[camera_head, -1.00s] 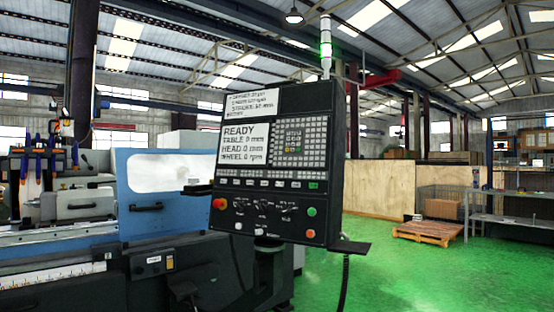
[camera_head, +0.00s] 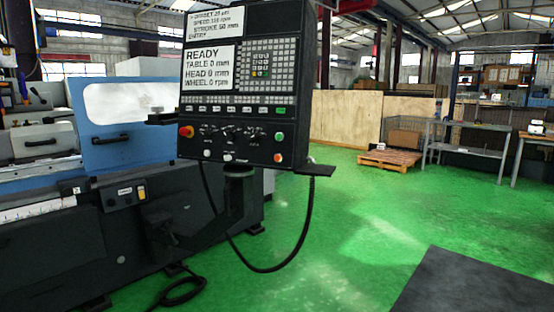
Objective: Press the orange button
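The orange button (camera_head: 278,158) is a small round button at the lower right corner of the dark control panel (camera_head: 215,150). It sits directly below a green button (camera_head: 279,136). A larger red-orange knob (camera_head: 186,131) is on the panel's left side. The panel's screen (camera_head: 210,66) reads READY, with table, head and wheel at 0. Neither of my grippers is in view, and nothing covers the orange button.
The blue and grey grinder (camera_head: 100,210) stands left of and behind the panel. A small shelf (camera_head: 315,170) juts from the panel's lower right, and a black cable (camera_head: 285,268) hangs below. A dark mat (camera_head: 470,285) lies at right. Green floor (camera_head: 350,240) is clear between.

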